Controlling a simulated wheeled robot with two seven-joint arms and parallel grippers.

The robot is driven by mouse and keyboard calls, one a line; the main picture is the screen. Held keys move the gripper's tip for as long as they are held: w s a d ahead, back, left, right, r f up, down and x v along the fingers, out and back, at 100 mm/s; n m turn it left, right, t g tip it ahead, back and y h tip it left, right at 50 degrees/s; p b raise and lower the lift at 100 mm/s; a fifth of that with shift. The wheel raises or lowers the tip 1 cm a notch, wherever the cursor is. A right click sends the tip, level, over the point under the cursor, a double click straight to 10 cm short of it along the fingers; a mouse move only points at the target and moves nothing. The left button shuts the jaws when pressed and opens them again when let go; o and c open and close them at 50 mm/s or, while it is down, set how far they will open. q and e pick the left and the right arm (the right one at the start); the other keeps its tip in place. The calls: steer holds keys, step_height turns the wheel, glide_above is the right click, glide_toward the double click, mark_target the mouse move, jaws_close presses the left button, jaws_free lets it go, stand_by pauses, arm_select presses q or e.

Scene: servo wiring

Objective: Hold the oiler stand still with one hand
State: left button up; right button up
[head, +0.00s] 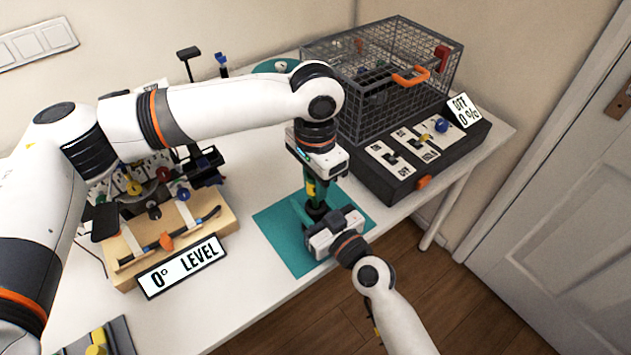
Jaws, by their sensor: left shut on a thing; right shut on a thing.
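The oiler stand (316,208) is a small dark upright piece on the teal mat (279,236), mostly hidden by my two grippers. My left gripper (313,184) points down from above and is shut on a small part with green and yellow on it, at the top of the stand. I cannot tell whether that part is separate from the stand. My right gripper (312,219) reaches in from the front right, low over the mat, and is shut on the lower part of the stand. The contact points of both grippers are hidden.
A wooden level fixture (190,235) with a "0° LEVEL" sign (182,267) stands left of the mat. A wire cage (385,80) and a black switch box (424,150) with an "OFF 0 %" sign (462,110) stand behind, to the right. The table's front edge is close to the mat.

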arm_select(q)
steer(key=shift+r, duration=1.9)
arm_select(e)
steer(key=o, duration=1.1)
steer(key=v, duration=1.2)
steer(key=shift+s, duration=0.1)
